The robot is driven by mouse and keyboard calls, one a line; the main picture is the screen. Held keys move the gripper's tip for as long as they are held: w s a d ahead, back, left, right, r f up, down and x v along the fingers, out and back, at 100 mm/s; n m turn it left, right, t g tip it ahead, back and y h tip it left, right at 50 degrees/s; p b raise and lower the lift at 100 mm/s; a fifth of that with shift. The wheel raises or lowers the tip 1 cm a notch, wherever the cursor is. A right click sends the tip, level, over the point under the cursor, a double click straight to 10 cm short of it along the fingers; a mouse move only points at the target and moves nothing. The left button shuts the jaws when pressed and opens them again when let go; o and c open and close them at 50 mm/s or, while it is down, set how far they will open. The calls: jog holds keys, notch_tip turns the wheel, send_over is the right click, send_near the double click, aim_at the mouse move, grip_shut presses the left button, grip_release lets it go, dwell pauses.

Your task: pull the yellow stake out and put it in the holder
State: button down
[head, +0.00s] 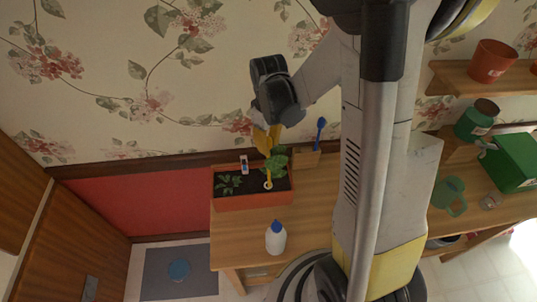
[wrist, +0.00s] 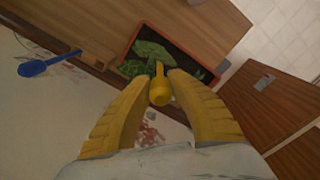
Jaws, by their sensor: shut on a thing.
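The yellow stake (wrist: 159,91) has a rounded top and sits between the two yellow fingers of my gripper (wrist: 158,78), which is shut on it. In the head view my gripper (head: 267,140) is above the orange planter (head: 255,202), and the stake (head: 268,178) runs down among the leaves to a pale ring. Leaves hide part of it, so I cannot tell how deep its lower end sits. The wooden holder (head: 305,159) stands right of the planter against the wall, with a blue stake (head: 320,130) upright in it. The blue stake also shows in the wrist view (wrist: 47,64).
A white bottle with a blue cap (head: 276,239) stands on the bench in front of the planter. Green plants (head: 228,184) grow in the dark soil. Floral wall is close behind.

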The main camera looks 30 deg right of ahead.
aim_at(268, 138)
jog(key=shift+r+p, duration=0.85)
jog(key=shift+r, duration=0.6)
jog(key=shift+w, duration=0.1)
